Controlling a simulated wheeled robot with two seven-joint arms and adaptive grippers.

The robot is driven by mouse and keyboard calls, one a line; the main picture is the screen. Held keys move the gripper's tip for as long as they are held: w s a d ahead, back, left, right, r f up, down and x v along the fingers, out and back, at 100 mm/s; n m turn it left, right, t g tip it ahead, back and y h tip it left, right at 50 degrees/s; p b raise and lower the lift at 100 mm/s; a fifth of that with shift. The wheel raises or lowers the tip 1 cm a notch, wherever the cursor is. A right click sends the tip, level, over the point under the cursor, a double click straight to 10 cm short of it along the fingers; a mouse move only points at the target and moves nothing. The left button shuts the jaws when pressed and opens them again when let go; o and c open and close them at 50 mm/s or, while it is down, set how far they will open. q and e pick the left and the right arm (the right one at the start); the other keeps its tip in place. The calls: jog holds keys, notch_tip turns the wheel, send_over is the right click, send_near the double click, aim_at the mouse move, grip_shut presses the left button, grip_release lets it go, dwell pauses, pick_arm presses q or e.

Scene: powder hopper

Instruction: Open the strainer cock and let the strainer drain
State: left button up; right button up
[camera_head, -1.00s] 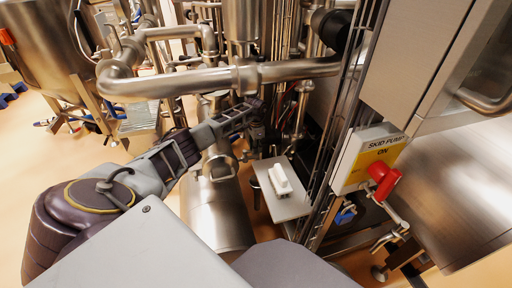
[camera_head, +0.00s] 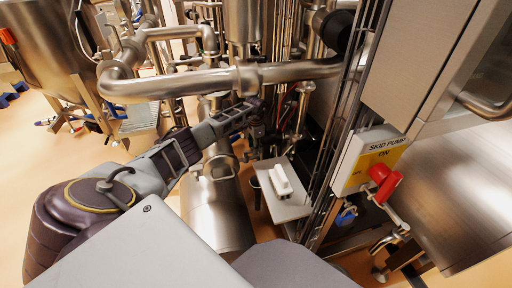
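My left arm reaches in from the left to the pipework at the middle of the head view. My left gripper (camera_head: 257,112) is at its far end, beside and below the large horizontal steel pipe. The gripper is small and dark against the pipes, and I cannot tell whether its fingers are open, shut or touching a fitting. A steel cylindrical body (camera_head: 218,208) lies below the arm; I cannot tell whether it is the strainer. The strainer cock cannot be made out among the fittings near the gripper. No draining liquid shows. My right gripper is not in view.
A thick steel pipe (camera_head: 190,83) crosses above my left forearm. A grey shelf (camera_head: 293,207) with a white block (camera_head: 280,180) stands right of the steel body. A skid pump switch box (camera_head: 368,160) with a red handle (camera_head: 385,184) is at right. Open floor shows at left.

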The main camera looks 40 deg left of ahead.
pick_arm(q)
jog(key=shift+d, duration=0.2)
dwell(0.5)
notch_tip(320, 180, up, 12)
dwell(0.8)
jog(key=shift+f, duration=0.1)
dwell(0.5)
